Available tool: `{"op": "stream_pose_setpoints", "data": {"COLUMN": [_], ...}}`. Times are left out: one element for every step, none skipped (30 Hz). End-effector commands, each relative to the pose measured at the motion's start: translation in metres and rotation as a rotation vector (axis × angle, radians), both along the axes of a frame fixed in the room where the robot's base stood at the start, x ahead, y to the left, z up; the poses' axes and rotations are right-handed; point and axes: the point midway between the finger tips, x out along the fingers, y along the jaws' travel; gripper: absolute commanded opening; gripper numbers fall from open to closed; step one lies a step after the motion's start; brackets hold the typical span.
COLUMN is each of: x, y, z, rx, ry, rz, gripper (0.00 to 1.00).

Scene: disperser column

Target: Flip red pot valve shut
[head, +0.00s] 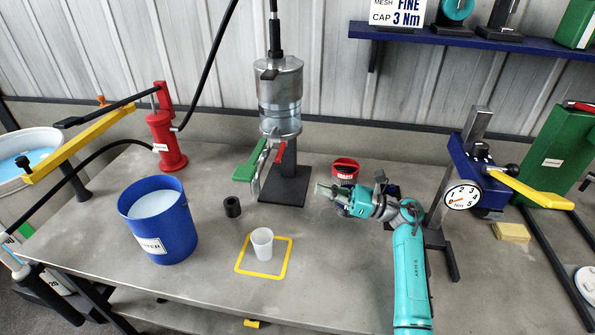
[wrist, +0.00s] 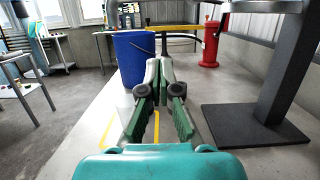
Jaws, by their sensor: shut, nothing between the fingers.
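A steel cylinder pot (head: 281,95) stands on a dark column in the head view. A small red lever (head: 280,153) hangs below its bottom, beside a larger green handle (head: 249,165). The red lever points downward at a slant; whether its valve is open I cannot tell. My gripper (head: 322,190) is shut and empty, low over the bench, to the right of and below the red lever and apart from it. In the wrist view my gripper (wrist: 156,68) has its fingertips together. The red lever is out of the wrist view.
The column's base plate (wrist: 250,135) lies right of my gripper in the wrist view. A white cup (head: 262,243) stands in a yellow square. A blue bucket (head: 160,225) and red pump (head: 167,145) stand left.

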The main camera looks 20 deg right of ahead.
Motion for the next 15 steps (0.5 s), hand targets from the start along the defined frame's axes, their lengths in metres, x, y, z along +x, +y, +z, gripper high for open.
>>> {"op": "stream_pose_setpoints", "data": {"x": [0.002,0.003,0.005,0.007,0.009,0.013,0.015,0.018,0.022,0.024,0.027,0.031,0.034,0.036,0.040], "y": [0.004,0.006,0.010,0.014,0.018,0.023,0.028,0.033,0.039,0.044,0.049,0.055,0.060,0.065,0.071], "z": [0.001,0.002,0.003,0.004,0.005,0.007,0.008,0.010,0.011,0.013,0.014,0.016,0.017,0.019,0.021], "rx": [0.000,0.000,0.000,0.000,0.000,0.000,0.000,0.000,0.000,0.000,0.000,0.000,0.001,0.001,0.001], "ry": [0.000,0.000,-0.001,-0.001,-0.001,-0.001,-0.001,-0.002,-0.001,-0.001,0.000,0.000,0.000,0.000,0.000], "rz": [0.001,0.002,0.003,0.004,0.004,0.004,0.004,0.005,0.004,0.004,0.004,0.004,0.004,0.004,0.004], "gripper": [0.00,0.00,0.00,0.00,0.00,0.00,0.00,0.00,0.00,0.00,0.00,0.00,0.00,0.00,0.00]}}
